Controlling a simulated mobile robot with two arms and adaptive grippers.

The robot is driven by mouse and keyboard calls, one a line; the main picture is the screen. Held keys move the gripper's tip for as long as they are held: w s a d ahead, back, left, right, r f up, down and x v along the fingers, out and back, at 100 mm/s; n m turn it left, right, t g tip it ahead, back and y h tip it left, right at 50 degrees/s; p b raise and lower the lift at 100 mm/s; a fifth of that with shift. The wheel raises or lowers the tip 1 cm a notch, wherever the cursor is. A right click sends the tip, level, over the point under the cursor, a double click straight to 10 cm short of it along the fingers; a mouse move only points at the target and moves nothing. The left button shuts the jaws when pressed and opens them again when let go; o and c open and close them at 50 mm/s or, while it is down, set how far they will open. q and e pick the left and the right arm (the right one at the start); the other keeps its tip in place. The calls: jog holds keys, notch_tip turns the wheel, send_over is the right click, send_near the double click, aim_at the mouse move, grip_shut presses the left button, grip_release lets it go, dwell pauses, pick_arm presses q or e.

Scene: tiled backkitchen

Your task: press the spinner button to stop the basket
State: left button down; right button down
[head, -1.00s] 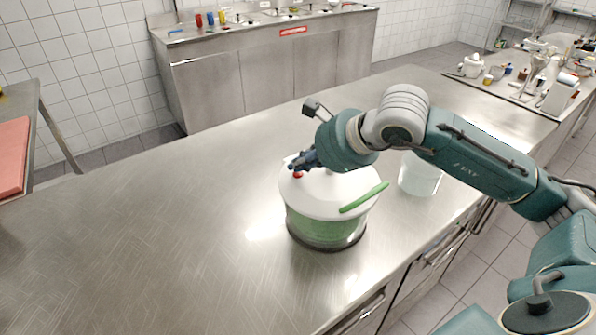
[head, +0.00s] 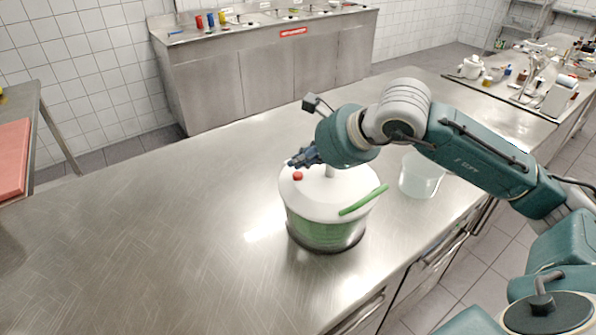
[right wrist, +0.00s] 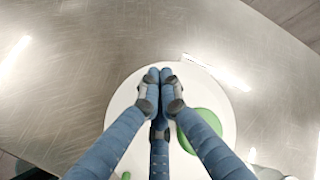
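The salad spinner (head: 325,220) stands on the steel counter, with a white lid (head: 322,205) and a clear bowl showing green inside. A red button (head: 297,176) sits near the lid's left back edge, and a green handle (head: 364,200) lies across the right side. My right gripper (head: 297,161) is just above and behind the red button, apart from it as far as I can see. In the right wrist view its fingertips (right wrist: 160,74) are together with nothing between them, over the white lid (right wrist: 224,95). The button is hidden there. My left gripper is out of view.
A clear container (head: 421,176) stands on the counter right of the spinner, under my right forearm. The counter (head: 150,230) is clear on the left. A pink board (head: 12,158) lies on a side table at far left.

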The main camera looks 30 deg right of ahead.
aim_at(300, 176)
jog(key=shift+r+p, duration=1.6)
jog(key=shift+r, duration=0.9)
